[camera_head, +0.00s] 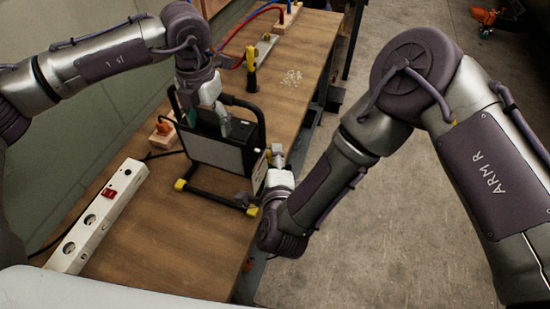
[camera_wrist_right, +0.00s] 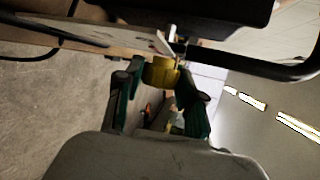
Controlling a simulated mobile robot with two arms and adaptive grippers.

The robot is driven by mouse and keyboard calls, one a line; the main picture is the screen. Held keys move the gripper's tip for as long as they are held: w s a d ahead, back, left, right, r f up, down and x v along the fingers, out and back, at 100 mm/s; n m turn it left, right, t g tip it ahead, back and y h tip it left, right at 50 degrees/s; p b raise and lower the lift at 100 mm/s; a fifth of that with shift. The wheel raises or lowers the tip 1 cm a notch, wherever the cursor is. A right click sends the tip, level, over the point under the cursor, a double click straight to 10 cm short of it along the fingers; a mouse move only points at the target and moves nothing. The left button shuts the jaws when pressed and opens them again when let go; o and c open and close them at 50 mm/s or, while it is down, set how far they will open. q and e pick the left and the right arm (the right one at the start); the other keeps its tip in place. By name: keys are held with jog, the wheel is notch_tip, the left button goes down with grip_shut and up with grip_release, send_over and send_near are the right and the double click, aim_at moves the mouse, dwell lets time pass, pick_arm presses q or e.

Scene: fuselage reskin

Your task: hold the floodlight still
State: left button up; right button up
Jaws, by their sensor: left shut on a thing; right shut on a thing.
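The floodlight (camera_head: 215,153) stands on the wooden bench, with a dark housing, a pale flat face, a black tube frame and yellow feet. Its black housing also shows at the top of the right wrist view (camera_wrist_right: 205,12). My left gripper (camera_head: 214,120) is shut on the top of the floodlight, and its fingertips are partly hidden. My right gripper (camera_head: 274,158) is at the floodlight's right side, by the bench edge. In the right wrist view its green fingers are shut on a small yellow part (camera_wrist_right: 160,72); how that part joins the floodlight is unclear.
A white power strip (camera_head: 98,215) with a red switch lies on the bench at the left front. A wooden block with an orange plug (camera_head: 163,133) stands behind it. A yellow-and-black tool (camera_head: 251,68) and small loose bits (camera_head: 291,77) are farther back. Concrete floor lies right.

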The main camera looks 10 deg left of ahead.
jog(key=o, duration=1.1)
jog(key=shift+o, duration=0.2)
jog(key=v, duration=1.2)
jog(key=shift+f, duration=0.1)
